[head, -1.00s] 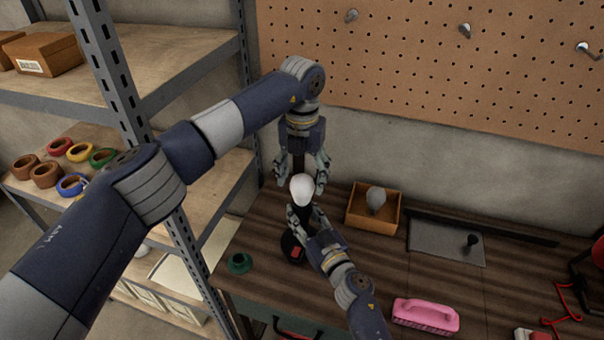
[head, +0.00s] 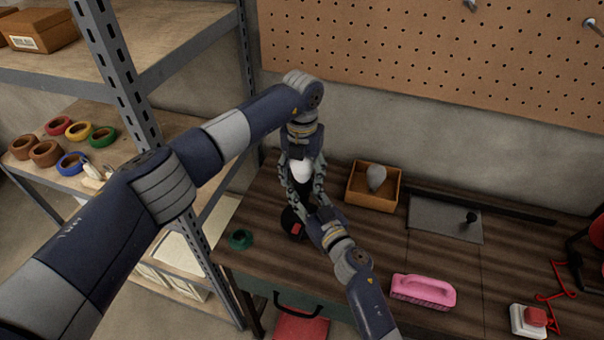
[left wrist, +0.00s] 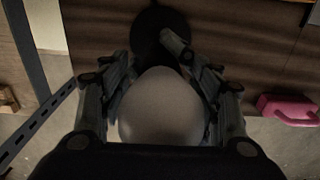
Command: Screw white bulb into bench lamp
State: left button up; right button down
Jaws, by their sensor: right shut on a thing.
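The white bulb (head: 302,171) stands upright above the bench lamp, whose round black base (head: 291,222) with a red switch sits on the bench. My left gripper (head: 304,178) comes down from above with its fingers on both sides of the bulb. In the left wrist view the bulb (left wrist: 162,108) fills the space between the fingers, with a narrow gap, so it looks open. My right gripper (head: 307,194) reaches up from the lower right and is shut on the dark lamp stem under the bulb. The fingers hide the joint of bulb and socket.
A wooden box (head: 357,192) with a grey bulb (head: 376,176) stands right of the lamp. A green ring (head: 240,238) lies left of the base. A pink brush (head: 423,291) and a metal plate (head: 430,222) lie to the right. A shelf post (head: 115,75) rises at left.

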pick_arm(q)
jog(key=c, duration=0.8)
pick_arm(e)
jog(key=shift+f, duration=0.15)
pick_arm(q)
jog(key=o, duration=1.2)
jog(key=shift+r, duration=2.3)
jog(key=shift+o, duration=0.4)
notch_tip(320, 180, up, 4)
jog(key=shift+f, duration=0.25)
